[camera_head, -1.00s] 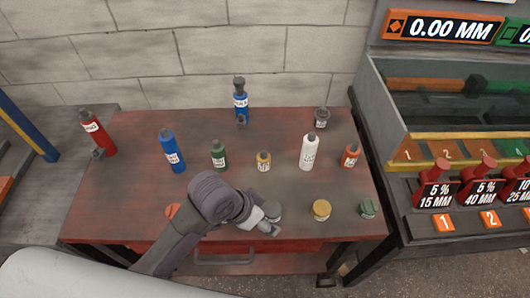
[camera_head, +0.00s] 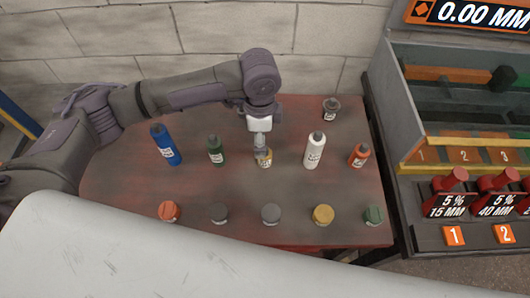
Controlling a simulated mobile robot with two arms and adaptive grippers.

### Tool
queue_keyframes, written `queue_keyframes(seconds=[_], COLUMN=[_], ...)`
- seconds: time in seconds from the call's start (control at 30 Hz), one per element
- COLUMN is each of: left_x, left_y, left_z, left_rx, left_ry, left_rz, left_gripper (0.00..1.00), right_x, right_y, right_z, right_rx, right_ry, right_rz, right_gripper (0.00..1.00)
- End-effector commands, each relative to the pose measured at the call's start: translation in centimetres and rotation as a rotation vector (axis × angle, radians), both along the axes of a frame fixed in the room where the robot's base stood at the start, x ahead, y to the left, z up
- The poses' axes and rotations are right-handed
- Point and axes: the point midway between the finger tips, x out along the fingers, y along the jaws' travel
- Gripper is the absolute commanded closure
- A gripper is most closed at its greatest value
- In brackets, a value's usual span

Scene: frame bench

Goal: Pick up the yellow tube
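A small yellow tube (camera_head: 265,163) with a pale label stands on the red table, in the middle row between a green bottle and a white bottle. My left gripper (camera_head: 262,148) points down right at the tube and covers its top. The fingers are small and overlap the tube, so I cannot tell whether they are open or shut on it. A wider yellow-topped pot (camera_head: 323,214) stands in the front row. My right gripper is not in view.
Close by stand the green bottle (camera_head: 216,151), white bottle (camera_head: 314,151), blue bottle (camera_head: 166,146) and orange bottle (camera_head: 359,155). Several low round pots, including a grey one (camera_head: 271,214), line the front of the table (camera_head: 130,195). A grey rack (camera_head: 405,110) stands at the right.

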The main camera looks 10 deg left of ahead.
Motion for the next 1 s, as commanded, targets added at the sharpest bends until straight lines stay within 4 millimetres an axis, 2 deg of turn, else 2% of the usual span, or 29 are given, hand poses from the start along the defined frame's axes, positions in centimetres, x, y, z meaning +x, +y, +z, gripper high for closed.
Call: queue_keyframes(seconds=[0.13, 0.37, 0.7, 1.0], left_x=[0.0, 0.0, 0.3, 0.3], left_y=[-0.1, -0.2, -0.9, -0.9], left_z=[-2.6, -4.3, -8.7, -9.2], left_rx=[0.001, -0.001, 0.0, -0.001], left_ry=[0.002, -0.001, -0.001, -0.003], left_rz=[0.001, -0.001, 0.0, -0.001], left_gripper=[0.28, 0.28, 0.28, 0.3], right_x=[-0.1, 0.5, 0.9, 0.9], right_y=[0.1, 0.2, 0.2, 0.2], right_z=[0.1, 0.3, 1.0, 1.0], right_rx=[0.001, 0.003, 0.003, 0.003], right_ry=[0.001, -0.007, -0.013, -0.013], right_rz=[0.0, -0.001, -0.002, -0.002], right_gripper=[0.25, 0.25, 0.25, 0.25])
